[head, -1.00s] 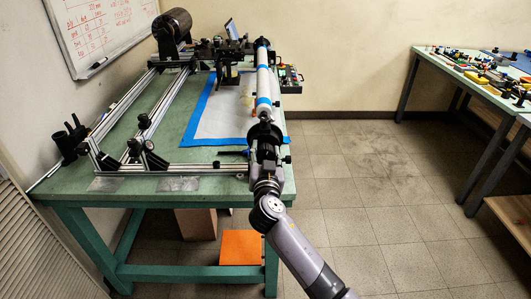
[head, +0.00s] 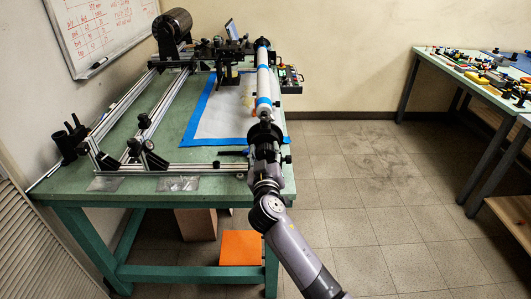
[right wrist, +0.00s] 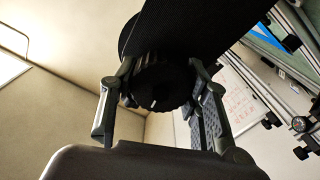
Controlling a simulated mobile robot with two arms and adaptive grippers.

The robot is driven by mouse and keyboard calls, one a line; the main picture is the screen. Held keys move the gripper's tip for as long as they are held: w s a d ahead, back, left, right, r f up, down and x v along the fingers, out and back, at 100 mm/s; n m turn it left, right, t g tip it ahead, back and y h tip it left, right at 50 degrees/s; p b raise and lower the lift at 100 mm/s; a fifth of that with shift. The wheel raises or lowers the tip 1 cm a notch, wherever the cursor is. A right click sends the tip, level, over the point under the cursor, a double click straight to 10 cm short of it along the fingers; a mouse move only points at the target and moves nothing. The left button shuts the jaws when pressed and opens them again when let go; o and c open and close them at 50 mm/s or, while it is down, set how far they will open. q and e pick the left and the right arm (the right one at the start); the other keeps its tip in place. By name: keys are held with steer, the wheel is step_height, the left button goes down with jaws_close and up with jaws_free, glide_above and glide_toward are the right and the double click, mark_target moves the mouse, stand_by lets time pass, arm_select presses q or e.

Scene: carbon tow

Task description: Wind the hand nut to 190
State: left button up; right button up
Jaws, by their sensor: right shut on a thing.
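The hand nut is a black round knob at the near end of a long white roll (head: 263,82) with blue bands, along the right side of the green bench. In the right wrist view the hand nut (right wrist: 160,84) sits between my fingers, with a small white mark on its dark face. My right gripper (head: 266,146) is shut on it from the near end; it also fills the right wrist view (right wrist: 160,90). In the head view the gripper and a black disc largely hide the nut. No readable number shows on it. My left gripper is not in view.
The green bench (head: 100,187) carries metal rails (head: 150,118), a dark drum (head: 173,28) at the back and a blue-edged white sheet (head: 215,120). A whiteboard (head: 100,30) hangs at left. A second cluttered table (head: 447,64) stands far right. The floor between is clear.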

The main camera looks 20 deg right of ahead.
steer(key=n, duration=0.4)
steer(key=shift+n+p, duration=0.3)
steer(key=shift+p, duration=0.1)
steer(key=n+p, duration=0.1)
steer(key=n, duration=0.3)
steer(key=shift+n, duration=0.3)
steer(key=n+p, duration=0.2)
steer(key=n, duration=0.2)
steer(key=shift+a+f+n+p, duration=0.15)
steer(key=shift+n+p, duration=0.75)
steer(key=shift+n, duration=1.4)
steer(key=o, duration=1.2)
steer(key=shift+c, duration=0.2)
